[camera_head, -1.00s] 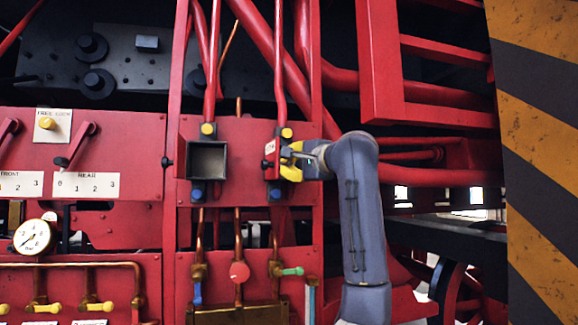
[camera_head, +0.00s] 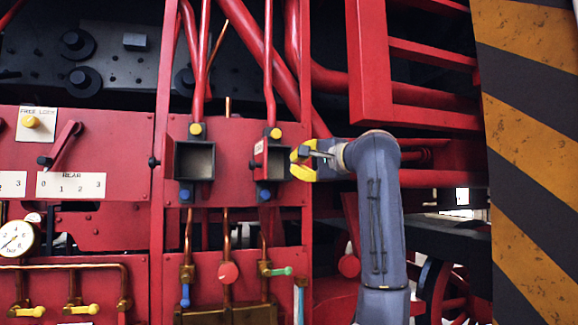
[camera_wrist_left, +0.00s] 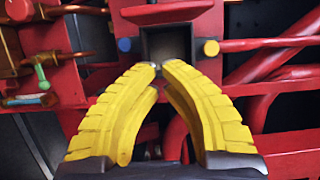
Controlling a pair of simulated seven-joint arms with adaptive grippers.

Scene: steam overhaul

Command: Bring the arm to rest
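My left gripper (camera_head: 293,162), with ridged yellow fingers on a grey-blue arm, is just right of the right-hand dark box (camera_head: 270,161) in the head view. Its curved fingers come together at the tips and I see nothing held between them; they also show in the left wrist view (camera_wrist_left: 159,65). Beyond the tips there, an open, empty-looking box (camera_wrist_left: 166,42) sits between a blue knob (camera_wrist_left: 125,45) and a yellow knob (camera_wrist_left: 211,48). My right gripper is not in view.
A second dark open box (camera_head: 195,161) is at left on the red panel. Copper pipes with a red knob (camera_head: 228,272) and coloured handles lie below. Red beams (camera_head: 418,95) and a striped yellow-black panel (camera_head: 530,170) are at right.

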